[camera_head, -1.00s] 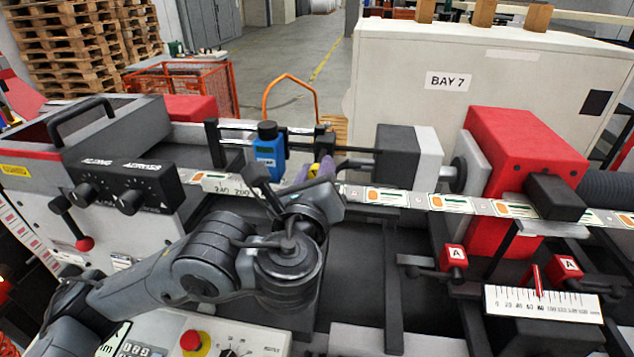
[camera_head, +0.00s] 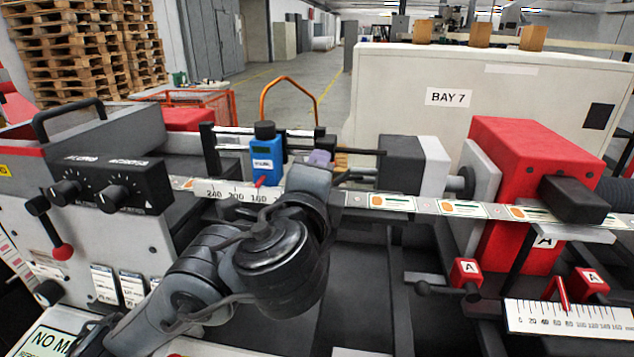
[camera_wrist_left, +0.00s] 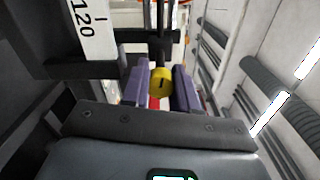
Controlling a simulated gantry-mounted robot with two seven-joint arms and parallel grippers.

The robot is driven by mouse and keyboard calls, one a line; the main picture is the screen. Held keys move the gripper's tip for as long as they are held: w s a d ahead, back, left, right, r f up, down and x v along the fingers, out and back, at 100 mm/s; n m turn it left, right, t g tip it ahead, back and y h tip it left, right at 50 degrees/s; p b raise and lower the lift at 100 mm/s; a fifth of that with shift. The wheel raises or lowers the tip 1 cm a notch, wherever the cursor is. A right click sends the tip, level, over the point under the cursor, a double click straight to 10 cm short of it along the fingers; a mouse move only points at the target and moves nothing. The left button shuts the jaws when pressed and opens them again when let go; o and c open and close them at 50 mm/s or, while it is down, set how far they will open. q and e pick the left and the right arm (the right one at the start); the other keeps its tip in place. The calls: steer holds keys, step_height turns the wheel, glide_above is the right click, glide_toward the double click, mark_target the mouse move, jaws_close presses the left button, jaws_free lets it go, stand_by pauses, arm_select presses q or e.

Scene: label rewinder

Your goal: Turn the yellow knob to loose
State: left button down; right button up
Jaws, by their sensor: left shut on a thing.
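The yellow knob (camera_wrist_left: 161,82) shows in the left wrist view as a small round face with a dark mark on it. The purple fingers of my left gripper (camera_wrist_left: 160,88) stand on either side of it, shut on the knob. In the head view, only a bit of purple finger at my left gripper (camera_head: 320,157) shows above my wrist, beside the blue device (camera_head: 267,156). The knob is hidden there behind my wrist. My right gripper is not in view.
A printed scale (camera_head: 225,190) runs beside the blue device. The label web (camera_head: 400,203) passes right to the red unit (camera_head: 490,190). A dark knob panel (camera_head: 112,184) is left.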

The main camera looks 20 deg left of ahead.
arm_select(q)
steer(key=shift+n+b, duration=0.55)
steer(key=shift+n, duration=0.45)
steer(key=c, duration=0.9)
jaws_free()
steer(key=shift+o, duration=0.2)
